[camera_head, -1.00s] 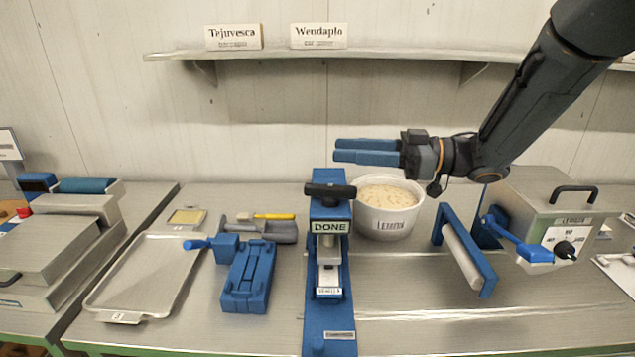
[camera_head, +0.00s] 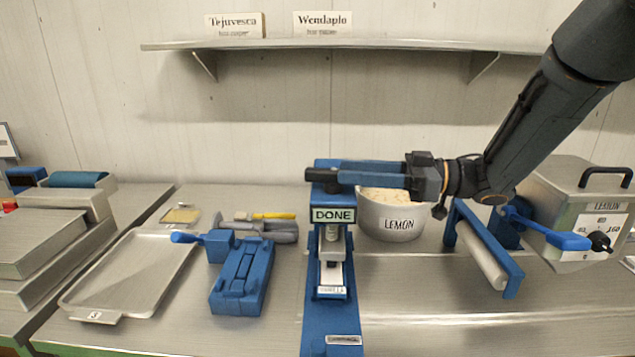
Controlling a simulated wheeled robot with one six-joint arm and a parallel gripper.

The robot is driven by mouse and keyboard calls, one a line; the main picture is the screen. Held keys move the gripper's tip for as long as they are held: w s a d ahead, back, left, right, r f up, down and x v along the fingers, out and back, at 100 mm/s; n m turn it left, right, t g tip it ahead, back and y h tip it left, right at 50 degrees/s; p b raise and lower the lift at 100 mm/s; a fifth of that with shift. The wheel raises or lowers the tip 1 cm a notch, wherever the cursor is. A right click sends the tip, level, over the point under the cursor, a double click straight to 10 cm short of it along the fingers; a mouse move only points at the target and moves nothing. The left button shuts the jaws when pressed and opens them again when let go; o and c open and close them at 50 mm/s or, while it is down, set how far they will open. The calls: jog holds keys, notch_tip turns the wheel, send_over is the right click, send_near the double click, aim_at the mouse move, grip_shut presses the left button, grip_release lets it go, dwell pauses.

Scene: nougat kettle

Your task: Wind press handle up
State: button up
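The press (camera_head: 330,250) is a tall, narrow blue frame with a green-and-white "DONE" sign (camera_head: 333,215) near its top. Its black handle (camera_head: 319,175) sits on top of the press; the left part shows and the right part is covered by my gripper. My gripper (camera_head: 343,172) reaches in level from the right, with its blue fingertips at the handle. The fingers overlap the handle in this view, so I cannot tell whether they grip it. A metal screw and a pale pressing block show below the sign.
A blue-framed roller (camera_head: 482,250) and a metal box with a blue lever (camera_head: 580,205) stand right. A blue clamp-like device (camera_head: 243,275) and a metal tray (camera_head: 128,275) are left.

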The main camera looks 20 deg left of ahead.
aim_at(316, 169)
jog(key=shift+s+a+p, duration=0.25)
jog(key=shift+a+p, duration=0.35)
jog(key=shift+a, duration=1.35)
jog(key=shift+s+a+p, duration=0.2)
jog(key=shift+a+p, duration=0.4)
jog(key=shift+a, duration=1.35)
grip_shut()
